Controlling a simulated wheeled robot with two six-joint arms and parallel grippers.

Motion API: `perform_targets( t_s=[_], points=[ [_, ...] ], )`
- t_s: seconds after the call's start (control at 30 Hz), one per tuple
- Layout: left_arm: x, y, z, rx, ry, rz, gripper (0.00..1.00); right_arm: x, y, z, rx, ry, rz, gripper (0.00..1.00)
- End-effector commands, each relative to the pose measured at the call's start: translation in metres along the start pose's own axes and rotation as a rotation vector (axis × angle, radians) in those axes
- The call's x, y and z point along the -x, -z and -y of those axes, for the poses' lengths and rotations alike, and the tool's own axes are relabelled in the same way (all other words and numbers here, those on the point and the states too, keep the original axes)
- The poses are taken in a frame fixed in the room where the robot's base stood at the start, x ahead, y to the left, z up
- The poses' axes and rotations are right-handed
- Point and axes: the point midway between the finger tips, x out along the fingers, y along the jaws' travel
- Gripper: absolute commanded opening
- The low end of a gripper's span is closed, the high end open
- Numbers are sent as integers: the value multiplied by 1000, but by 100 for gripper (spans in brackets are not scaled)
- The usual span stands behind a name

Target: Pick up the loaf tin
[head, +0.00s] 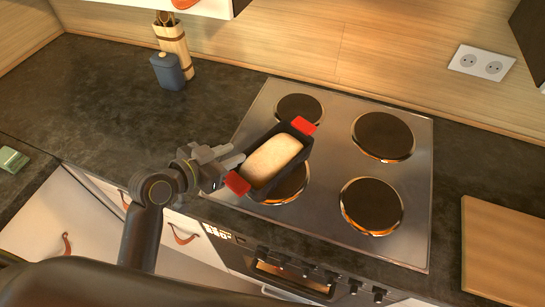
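The loaf tin (263,187) is a dark rectangular tin with a pale loaf (271,160) in it. It sits on the left side of the hob, over the front left plate. It has a red grip at each end, one (237,183) at the near left and one (303,125) at the far right. My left gripper (233,157) is just left of the tin, its two fingers apart and pointing toward the tin's long left side. Nothing shows between the fingers. Contact with the tin cannot be made out. My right gripper is not in view.
The steel hob (335,140) has several round plates, some with an orange glow at the rim. A wooden board (503,250) lies on the counter at right. A blue jar (167,71) and a utensil holder (173,42) stand at back left. The dark counter (110,100) between is clear.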

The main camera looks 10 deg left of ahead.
Motion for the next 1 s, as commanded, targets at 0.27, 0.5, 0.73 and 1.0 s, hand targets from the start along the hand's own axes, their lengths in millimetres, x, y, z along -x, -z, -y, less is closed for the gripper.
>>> perform_targets(
  t_s=[0.27, 0.5, 0.73, 1.0],
  points=[
    [-31, 1, 0, 0, -1, -1, 29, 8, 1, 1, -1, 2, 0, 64],
    [-46, 5, 2, 1, -2, 1, 29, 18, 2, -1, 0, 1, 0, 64],
    [-74, 6, 5, 2, -1, 0, 29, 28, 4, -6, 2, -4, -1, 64],
    [-84, 3, 5, -1, 1, 1, 29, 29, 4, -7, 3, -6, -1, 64]
  ],
)
